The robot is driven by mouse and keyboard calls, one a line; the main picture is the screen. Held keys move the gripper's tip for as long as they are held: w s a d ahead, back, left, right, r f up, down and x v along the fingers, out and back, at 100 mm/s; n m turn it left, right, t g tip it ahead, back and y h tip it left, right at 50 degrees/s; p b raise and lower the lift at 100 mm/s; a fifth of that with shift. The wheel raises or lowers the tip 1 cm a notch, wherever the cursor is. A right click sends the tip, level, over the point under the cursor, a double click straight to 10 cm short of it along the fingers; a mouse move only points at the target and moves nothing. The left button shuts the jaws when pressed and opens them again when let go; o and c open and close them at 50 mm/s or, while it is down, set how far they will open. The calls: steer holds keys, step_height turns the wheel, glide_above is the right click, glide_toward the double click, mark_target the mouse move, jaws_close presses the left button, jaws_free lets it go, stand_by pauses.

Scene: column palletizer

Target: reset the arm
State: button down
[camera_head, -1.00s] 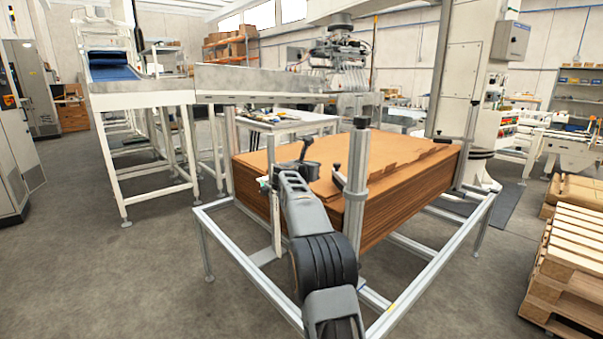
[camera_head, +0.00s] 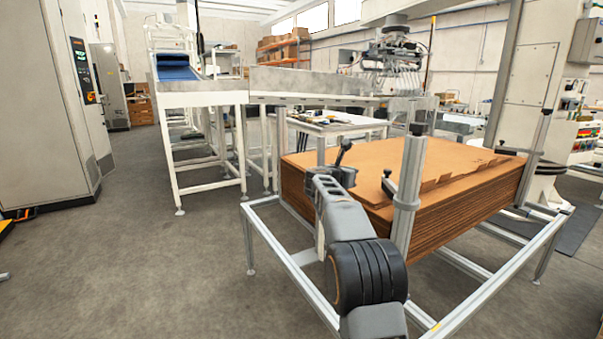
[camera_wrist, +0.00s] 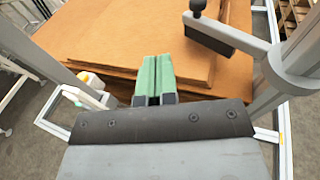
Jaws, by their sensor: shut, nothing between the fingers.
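My gripper shows in the wrist view (camera_wrist: 153,82) with its two green fingers pressed together and nothing between them. It points toward the stack of brown cardboard sheets (camera_wrist: 110,40), whose near edge lies just beyond the fingertips. In the head view my arm reaches forward from the bottom, beside the near left corner of the cardboard stack (camera_head: 460,195). The gripper's fingers are hard to make out there.
A metal frame (camera_head: 290,270) surrounds the stack, with an upright post (camera_head: 410,190) close to the right of my arm. A conveyor (camera_head: 205,100) stands behind on the left. A grey cabinet (camera_head: 40,110) stands at far left. Open floor (camera_head: 140,260) lies at left.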

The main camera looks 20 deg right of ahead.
steer(key=shift+r, duration=0.1)
steer(key=s+a+r+n+t+y+p, duration=0.35)
steer(key=a+r+n+y+p, duration=0.25)
steer(key=a+r+n+p, duration=0.5)
steer(key=s+a+r+n+t+y+p, duration=0.2)
steer(key=a+r+n+t+y+p, duration=0.45)
steer(key=n, duration=0.85)
steer(key=s+a+f+n+g+y+p, duration=0.35)
steer(key=s+a+n+g+p, duration=0.35)
steer(key=s+a+n, duration=0.65)
steer(key=s+d+f+n+g+p, duration=0.1)
steer(key=s+n+g, duration=0.1)
steer(key=s, duration=0.3)
steer(key=s+d+f+n+g+h+p, duration=0.1)
steer(key=s+f+n+g+p, duration=0.1)
steer(key=s, duration=0.4)
steer(key=s+d+f+n+g+p, duration=0.1)
steer(key=s+n+g, duration=0.2)
steer(key=s+n, duration=0.1)
steer(key=shift+s+f+p, duration=0.2)
steer(key=shift+s+p, duration=0.1)
steer(key=shift+s, duration=0.55)
steer(key=shift+n, duration=0.25)
